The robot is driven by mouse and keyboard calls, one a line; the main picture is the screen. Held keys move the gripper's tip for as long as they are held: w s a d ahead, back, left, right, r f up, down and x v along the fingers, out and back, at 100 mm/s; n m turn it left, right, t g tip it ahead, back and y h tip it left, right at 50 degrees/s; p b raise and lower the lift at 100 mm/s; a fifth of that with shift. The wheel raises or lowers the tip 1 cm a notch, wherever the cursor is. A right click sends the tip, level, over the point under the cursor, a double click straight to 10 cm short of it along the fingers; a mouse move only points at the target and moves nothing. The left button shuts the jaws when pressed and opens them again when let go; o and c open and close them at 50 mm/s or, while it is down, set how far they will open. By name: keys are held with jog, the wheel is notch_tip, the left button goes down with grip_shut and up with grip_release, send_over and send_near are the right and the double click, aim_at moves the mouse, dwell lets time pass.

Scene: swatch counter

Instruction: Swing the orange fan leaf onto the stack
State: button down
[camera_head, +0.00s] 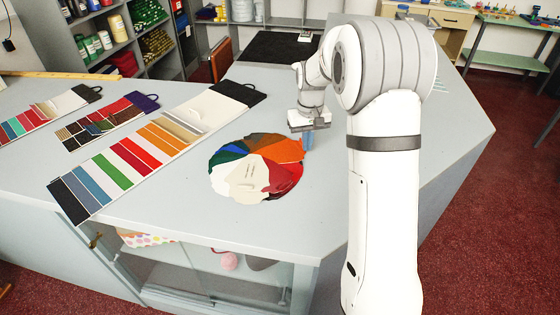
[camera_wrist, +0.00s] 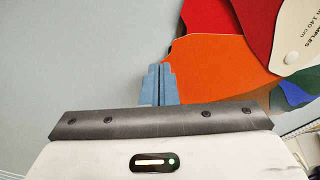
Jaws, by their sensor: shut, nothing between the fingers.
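A fan of colored leaves lies spread on the grey counter. Its orange leaf (camera_head: 287,149) is at the upper right, between a brown leaf (camera_head: 252,143) and a red leaf (camera_head: 287,175). A cream top leaf (camera_head: 243,176) with print covers the lower left. My gripper (camera_head: 307,143) points down at the orange leaf's outer right edge. In the wrist view, my gripper (camera_wrist: 161,68) has its blue fingers together and empty, beside the orange leaf's edge (camera_wrist: 215,65). I cannot tell whether they touch it. The cream leaf with a rivet (camera_wrist: 297,35) shows at the right.
Long swatch cards (camera_head: 130,150) lie left of the fan, with smaller cards beyond. A black mat (camera_head: 278,47) lies at the back of the counter (camera_head: 330,215). The counter right of and in front of the fan is clear.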

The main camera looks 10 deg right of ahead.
jog(key=shift+w+a+r+n+p, duration=0.1)
jog(key=shift+w+a+n+p, duration=0.05)
jog(key=shift+w+n+p, duration=0.45)
jog(key=shift+w+a+n, duration=0.15)
jog(key=shift+w+n, duration=0.35)
jog(key=shift+w, duration=0.4)
jog(key=shift+w+a+n+p, duration=0.15)
jog(key=shift+w+n+p, duration=0.15)
jog(key=shift+w+p, duration=0.1)
jog(key=shift+s+r, duration=0.3)
jog(key=shift+r, duration=0.25)
notch_tip(320, 180, up, 7)
jog(key=p, duration=0.5)
